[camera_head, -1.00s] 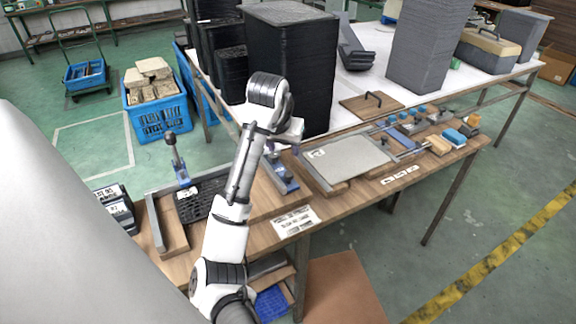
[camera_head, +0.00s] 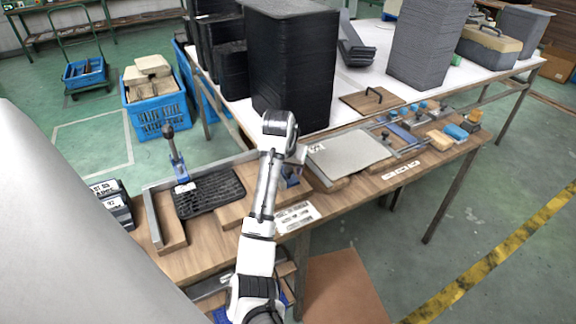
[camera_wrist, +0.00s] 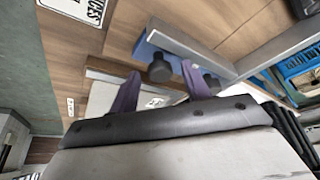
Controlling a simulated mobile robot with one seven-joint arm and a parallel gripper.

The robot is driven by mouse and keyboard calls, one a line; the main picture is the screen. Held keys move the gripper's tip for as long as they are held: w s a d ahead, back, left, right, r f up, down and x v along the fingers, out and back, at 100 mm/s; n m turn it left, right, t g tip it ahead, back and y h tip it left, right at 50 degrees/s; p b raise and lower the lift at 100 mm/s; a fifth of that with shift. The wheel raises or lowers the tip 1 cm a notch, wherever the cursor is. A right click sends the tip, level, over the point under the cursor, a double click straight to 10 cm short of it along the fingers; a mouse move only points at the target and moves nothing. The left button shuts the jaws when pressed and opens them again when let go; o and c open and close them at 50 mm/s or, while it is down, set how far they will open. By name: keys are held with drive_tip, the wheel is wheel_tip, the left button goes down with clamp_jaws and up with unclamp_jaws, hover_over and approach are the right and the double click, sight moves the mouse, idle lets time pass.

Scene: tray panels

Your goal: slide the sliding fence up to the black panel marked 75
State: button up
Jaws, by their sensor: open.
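The black panel (camera_head: 210,192) lies flat on the wooden bench, with a small white label by its far left corner; I cannot read 75 on it. A blue fitting (camera_head: 291,176) shows to the right, partly behind my arm; I cannot tell for sure which part is the sliding fence. In the wrist view my gripper (camera_wrist: 158,78) has its two purple fingers apart with nothing held between them. A blue part with black knobs (camera_wrist: 160,70) and a metal bar lie just beyond the fingertips.
A wood and metal stop (camera_head: 165,222) stands left of the panel, and a blue clamp with a black knob (camera_head: 174,152) rises behind it. Tall black stacks (camera_head: 292,70) stand behind my arm. A grey plate (camera_head: 347,157) lies to the right.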

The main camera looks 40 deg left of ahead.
drive_tip(key=shift+c, duration=0.3)
clamp_jaws()
